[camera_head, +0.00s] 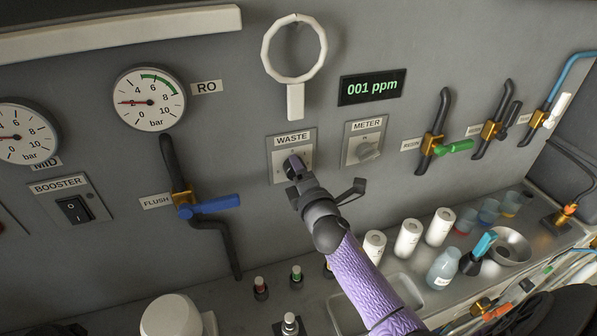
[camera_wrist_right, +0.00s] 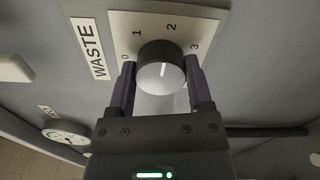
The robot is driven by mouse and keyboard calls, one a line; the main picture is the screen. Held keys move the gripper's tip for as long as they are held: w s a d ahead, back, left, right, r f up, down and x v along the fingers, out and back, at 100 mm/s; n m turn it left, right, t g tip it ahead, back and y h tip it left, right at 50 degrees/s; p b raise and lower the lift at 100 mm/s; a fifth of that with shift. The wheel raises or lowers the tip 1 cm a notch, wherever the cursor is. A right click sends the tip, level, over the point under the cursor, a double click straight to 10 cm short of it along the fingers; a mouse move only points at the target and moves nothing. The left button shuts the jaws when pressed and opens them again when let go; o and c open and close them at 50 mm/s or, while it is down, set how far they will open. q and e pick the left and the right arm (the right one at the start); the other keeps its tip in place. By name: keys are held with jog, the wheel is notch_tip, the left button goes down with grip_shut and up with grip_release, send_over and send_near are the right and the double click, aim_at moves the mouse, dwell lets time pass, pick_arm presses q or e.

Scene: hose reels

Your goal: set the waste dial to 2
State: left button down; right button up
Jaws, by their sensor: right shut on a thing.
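The waste dial is a dark round knob (camera_wrist_right: 160,66) on a pale plate marked 0, 1, 2 and 3, under a WASTE label (camera_wrist_right: 88,48). Its white pointer line points up the plate between 1 and 2, seemingly closer to 2. My right gripper (camera_wrist_right: 160,82) has one finger on each side of the knob and is shut on it. In the head view the right gripper (camera_head: 294,168) covers most of the knob and much of the WASTE plate (camera_head: 278,167). My left gripper is not in view.
The METER dial (camera_head: 367,150) is right of the waste dial, below a display (camera_head: 372,87) reading 001 ppm. A blue-handled FLUSH valve (camera_head: 215,204) is to the left. A white ring (camera_head: 294,48) hangs above.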

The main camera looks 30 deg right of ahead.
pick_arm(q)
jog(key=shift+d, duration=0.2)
pick_arm(e)
jog(key=shift+f+m, duration=0.1)
jog(key=shift+m, duration=0.5)
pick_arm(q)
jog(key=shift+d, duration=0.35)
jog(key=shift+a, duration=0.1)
pick_arm(e)
jog(key=o, duration=1)
jog(key=shift+o, duration=1.4)
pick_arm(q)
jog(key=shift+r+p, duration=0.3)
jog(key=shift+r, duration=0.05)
pick_arm(e)
jog(key=v, duration=1)
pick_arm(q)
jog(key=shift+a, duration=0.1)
